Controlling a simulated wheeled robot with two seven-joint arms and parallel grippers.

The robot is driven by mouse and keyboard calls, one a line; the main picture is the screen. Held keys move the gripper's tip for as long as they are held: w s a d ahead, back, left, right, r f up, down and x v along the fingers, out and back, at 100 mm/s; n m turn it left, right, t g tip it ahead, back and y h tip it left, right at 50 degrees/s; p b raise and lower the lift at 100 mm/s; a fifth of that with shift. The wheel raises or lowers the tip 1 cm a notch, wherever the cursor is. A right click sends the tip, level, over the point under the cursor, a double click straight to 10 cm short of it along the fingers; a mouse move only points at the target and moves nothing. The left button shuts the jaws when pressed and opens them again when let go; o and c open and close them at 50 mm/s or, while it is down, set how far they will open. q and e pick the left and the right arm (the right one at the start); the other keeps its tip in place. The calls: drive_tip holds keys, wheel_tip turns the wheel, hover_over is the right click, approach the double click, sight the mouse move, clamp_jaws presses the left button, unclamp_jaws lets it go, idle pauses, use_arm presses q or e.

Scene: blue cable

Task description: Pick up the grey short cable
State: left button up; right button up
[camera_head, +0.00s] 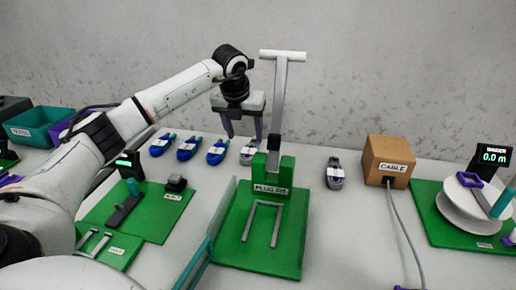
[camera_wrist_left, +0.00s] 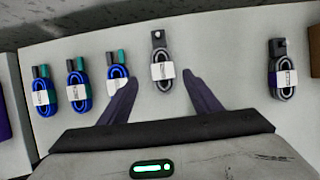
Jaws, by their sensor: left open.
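A grey coiled cable (camera_head: 248,153) with a white label band lies on the table at the right end of a row of blue coils. It also shows in the left wrist view (camera_wrist_left: 161,70), ahead of and between my fingertips. A second grey coil (camera_head: 335,175) with a darker plug lies farther right, and in the left wrist view (camera_wrist_left: 284,78) it is right of the fingers. I cannot tell from the views which is shorter. My left gripper (camera_head: 243,139) is open, empty and pointing down near the first grey coil. My right gripper is not in view.
Several blue coils (camera_head: 187,148) lie left of the grey one. A green plug press (camera_head: 270,235) with a tall lever (camera_head: 279,100) stands close to my left gripper. A brown cable box (camera_head: 388,158) and a white spool (camera_head: 470,212) stand at the right.

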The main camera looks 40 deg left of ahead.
sight(249, 150)
use_arm(q)
drive_tip(key=shift+x, duration=1)
drive_tip(key=shift+d+x, duration=0.2)
drive_tip(key=shift+x, duration=2.6)
drive_tip(key=shift+w+f, duration=0.1)
drive_tip(key=shift+w, duration=0.05)
drive_tip(key=c, duration=1.1)
